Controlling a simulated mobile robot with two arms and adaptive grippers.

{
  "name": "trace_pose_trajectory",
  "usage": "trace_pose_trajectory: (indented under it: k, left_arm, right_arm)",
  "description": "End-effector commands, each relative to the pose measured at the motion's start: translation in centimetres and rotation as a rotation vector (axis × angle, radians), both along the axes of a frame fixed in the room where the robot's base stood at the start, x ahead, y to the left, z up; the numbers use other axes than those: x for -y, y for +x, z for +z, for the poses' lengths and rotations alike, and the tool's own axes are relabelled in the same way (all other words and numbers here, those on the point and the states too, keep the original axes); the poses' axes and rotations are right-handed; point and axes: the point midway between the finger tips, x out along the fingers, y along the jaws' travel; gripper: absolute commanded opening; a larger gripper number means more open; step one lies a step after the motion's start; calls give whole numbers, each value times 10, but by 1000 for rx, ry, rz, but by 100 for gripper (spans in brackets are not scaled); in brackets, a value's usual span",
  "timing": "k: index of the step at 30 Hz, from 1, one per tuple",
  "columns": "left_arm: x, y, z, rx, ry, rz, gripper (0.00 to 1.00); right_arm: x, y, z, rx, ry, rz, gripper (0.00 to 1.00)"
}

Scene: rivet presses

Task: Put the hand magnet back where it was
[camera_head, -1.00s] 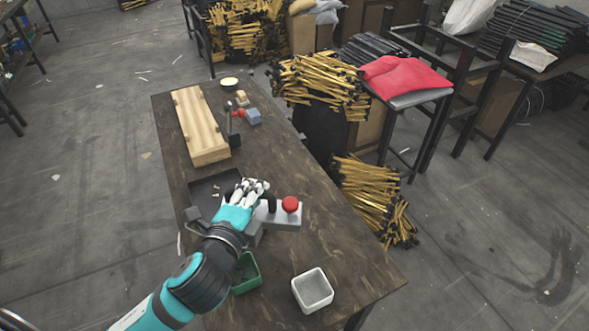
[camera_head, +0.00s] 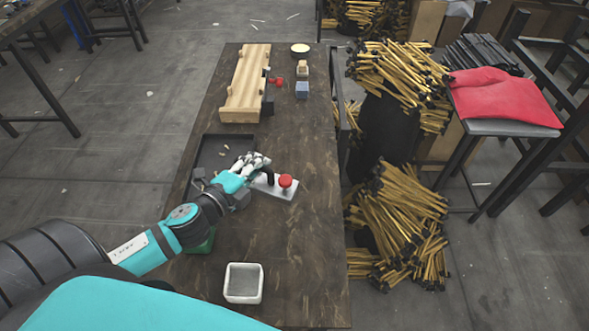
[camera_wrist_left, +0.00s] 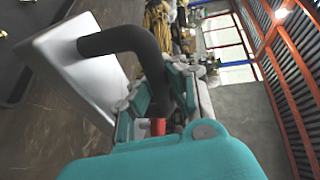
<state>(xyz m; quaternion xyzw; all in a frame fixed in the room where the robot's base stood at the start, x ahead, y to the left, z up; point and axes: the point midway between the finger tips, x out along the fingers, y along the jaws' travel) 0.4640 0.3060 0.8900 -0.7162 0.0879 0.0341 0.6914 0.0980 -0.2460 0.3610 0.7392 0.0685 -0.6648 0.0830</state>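The hand magnet (camera_head: 285,193) is a pale flat block with a black handle and a red knob, by the right edge of the dark tray on the bench. My left gripper (camera_head: 257,165) is at its left end, over the handle. In the left wrist view the pale block (camera_wrist_left: 75,62) and its curved black handle (camera_wrist_left: 125,40) run in between the fingers of my left gripper (camera_wrist_left: 158,100), which look closed around the handle. Something red shows between the fingers. Whether the block touches the bench cannot be told. My right gripper is not in view.
The dark tray (camera_head: 210,150) holds small bits. A wooden fixture (camera_head: 246,85), a blue block (camera_head: 302,90) and a round dish (camera_head: 300,48) are at the far end. A green bin (camera_head: 203,243) is partly behind my arm; a white bin (camera_head: 243,283) is nearer.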

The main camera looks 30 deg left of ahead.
Motion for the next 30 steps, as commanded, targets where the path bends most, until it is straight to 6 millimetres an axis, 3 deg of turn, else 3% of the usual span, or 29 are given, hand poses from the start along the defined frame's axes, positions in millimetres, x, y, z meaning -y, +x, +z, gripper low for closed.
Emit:
trace_pose_trajectory:
  k: [3,8,24,30]
  left_arm:
    - [-20,-6,-15,-13,-3,-30,0]
    - [-26,1,-19,-16,-11,-49,0]
    - [0,124,-28,-13,-11,-47,0]
    - [6,147,-33,-17,-11,-48,0]
  right_arm:
    - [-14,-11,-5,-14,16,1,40]
    - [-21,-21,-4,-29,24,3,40]
    - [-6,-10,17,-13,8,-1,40]
    - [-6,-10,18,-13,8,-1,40]
